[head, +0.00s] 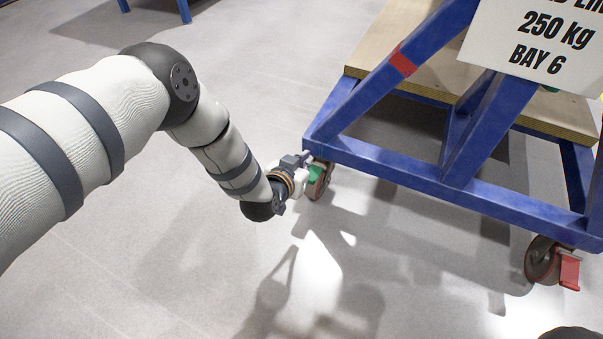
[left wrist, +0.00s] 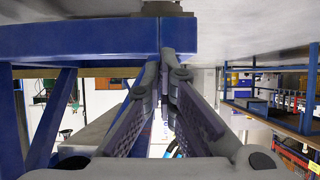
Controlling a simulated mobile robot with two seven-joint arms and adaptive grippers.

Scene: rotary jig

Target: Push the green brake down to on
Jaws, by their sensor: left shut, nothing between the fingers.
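The green brake (head: 316,174) is a small pedal on the red-brown caster (head: 321,187) under the near left corner of the blue jig frame (head: 400,166). My left gripper (head: 306,160) is at this caster, just under the frame corner, and partly covers the brake. I cannot tell whether the fingers touch the brake. In the left wrist view the fingers (left wrist: 168,58) come together at their tips, with nothing between them, close to the blue frame beam (left wrist: 80,40). The green brake cannot be made out there. My right gripper is not in view.
Another caster (head: 541,262) with a red brake (head: 569,270) stands at the right. A wooden board (head: 425,88) and a white sign (head: 535,38) are on the frame above. Shelving (left wrist: 265,100) shows in the left wrist view.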

